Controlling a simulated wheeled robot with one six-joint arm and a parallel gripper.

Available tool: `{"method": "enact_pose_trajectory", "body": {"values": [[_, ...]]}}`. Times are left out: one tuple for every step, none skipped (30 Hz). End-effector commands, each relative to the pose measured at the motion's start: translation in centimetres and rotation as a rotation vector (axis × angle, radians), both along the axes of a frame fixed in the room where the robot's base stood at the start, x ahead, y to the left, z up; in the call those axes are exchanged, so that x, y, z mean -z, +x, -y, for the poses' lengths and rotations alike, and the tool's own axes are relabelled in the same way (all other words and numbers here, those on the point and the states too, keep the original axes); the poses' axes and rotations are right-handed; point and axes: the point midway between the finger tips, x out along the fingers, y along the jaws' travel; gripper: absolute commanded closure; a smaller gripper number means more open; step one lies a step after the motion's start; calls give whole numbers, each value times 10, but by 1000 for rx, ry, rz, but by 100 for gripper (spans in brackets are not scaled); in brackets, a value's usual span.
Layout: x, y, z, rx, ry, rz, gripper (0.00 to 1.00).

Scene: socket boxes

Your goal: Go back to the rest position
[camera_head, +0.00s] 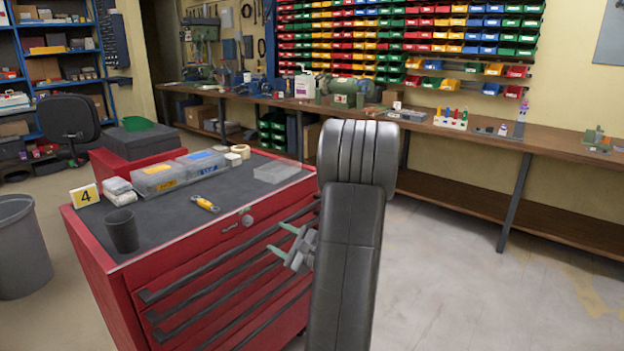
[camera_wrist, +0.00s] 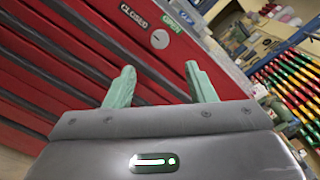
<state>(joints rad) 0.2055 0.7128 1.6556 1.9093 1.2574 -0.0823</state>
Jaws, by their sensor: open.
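My gripper (camera_head: 284,238) is open, with its two green fingertips apart and nothing between them. In the head view it shows partly from behind my dark arm, in front of the drawers of the red tool cabinet (camera_head: 130,292). In the wrist view my gripper (camera_wrist: 160,88) faces the red drawer fronts (camera_wrist: 60,60), which have dark handles and a round lock beside "CLOSED" and "OPEN" labels. I cannot tell how far the fingers are from the cabinet front.
On the cabinet top are a dark cup (camera_head: 122,231), a yellow-handled tool (camera_head: 205,204), clear boxes (camera_head: 158,178) and a yellow "4" marker (camera_head: 85,196). A grey bin (camera_head: 18,247) stands left. A long workbench (camera_head: 480,137) runs along the wall. The floor at right is clear.

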Motion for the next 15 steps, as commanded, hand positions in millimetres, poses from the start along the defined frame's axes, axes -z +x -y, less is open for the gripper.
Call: {"method": "enact_pose_trajectory", "body": {"values": [[0, 6, -9, -4, -1, -1, 50], [0, 10, -14, -4, 0, 0, 50], [0, 15, -20, -4, 0, 0, 50], [0, 18, -25, -4, -1, 0, 50], [0, 22, -30, -6, -1, 1, 50], [0, 27, -36, -4, 1, 0, 50], [0, 31, -41, -4, -1, 0, 50], [0, 34, -46, -4, 0, 0, 50], [0, 39, -52, -4, 0, 0, 50], [0, 42, -56, -4, -1, 0, 50], [0, 46, -60, -4, 1, 0, 50], [0, 50, -65, -4, 1, 0, 50], [0, 52, -69, -4, 0, -1, 50], [0, 55, -72, -3, 1, -1, 50], [0, 58, -76, -2, 0, -1, 50]]}}
